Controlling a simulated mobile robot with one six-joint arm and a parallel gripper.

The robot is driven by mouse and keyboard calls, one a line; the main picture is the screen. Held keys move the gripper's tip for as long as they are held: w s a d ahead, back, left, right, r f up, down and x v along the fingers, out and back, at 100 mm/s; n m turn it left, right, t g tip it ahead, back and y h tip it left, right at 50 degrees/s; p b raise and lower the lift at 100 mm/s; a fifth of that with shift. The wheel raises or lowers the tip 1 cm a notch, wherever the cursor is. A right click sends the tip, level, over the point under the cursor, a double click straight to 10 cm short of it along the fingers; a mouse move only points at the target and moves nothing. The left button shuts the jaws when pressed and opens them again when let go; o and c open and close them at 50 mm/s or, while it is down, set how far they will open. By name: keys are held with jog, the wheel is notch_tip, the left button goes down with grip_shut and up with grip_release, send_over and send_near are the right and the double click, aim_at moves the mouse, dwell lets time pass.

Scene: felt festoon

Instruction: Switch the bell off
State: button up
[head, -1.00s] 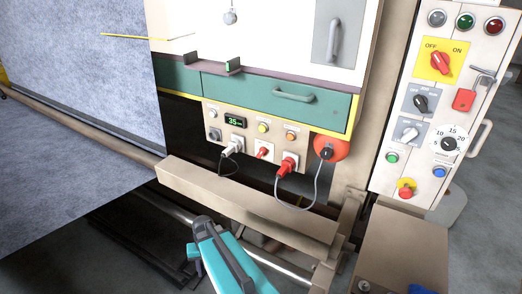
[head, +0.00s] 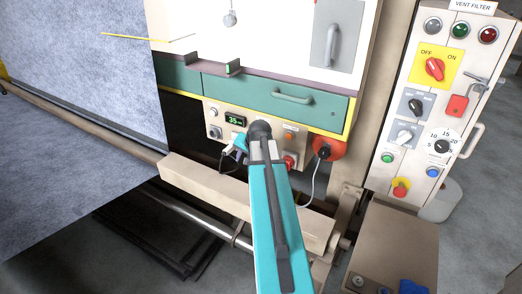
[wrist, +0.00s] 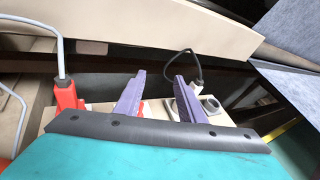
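No bell is clearly identifiable; a round grey thing hangs on the white front (head: 230,18). In the wrist view the red plug (wrist: 67,96) is left of the fingers and the grey-white plug (wrist: 188,104) is by the right finger. My arm hides the panel's middle in the head view.
A beige beam (head: 190,180) runs below the panel. A red round fitting with a black plug (head: 324,153) and grey cable is at right. The tall vent filter panel (head: 412,150) with knobs and lamps stands farther right. Grey felt (head: 80,80) hangs at left.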

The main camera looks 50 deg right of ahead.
jog(key=s+d+r+m+h, duration=0.1)
jog(key=s+d+r, duration=0.3)
jog(key=d, duration=0.5)
notch_tip(320, 180, up, 2)
jog(key=shift+d+r+m+t, duration=0.25)
jog(key=shift+m+t, duration=0.15)
jog(key=shift+m, duration=0.4)
jog(key=shift+w+f, duration=0.1)
jog(key=shift+p+x, duration=1.95)
jog(key=shift+x, duration=4.85)
jog(key=shift+d, duration=0.15)
jog(key=shift+d, duration=0.1)
grip_shut()
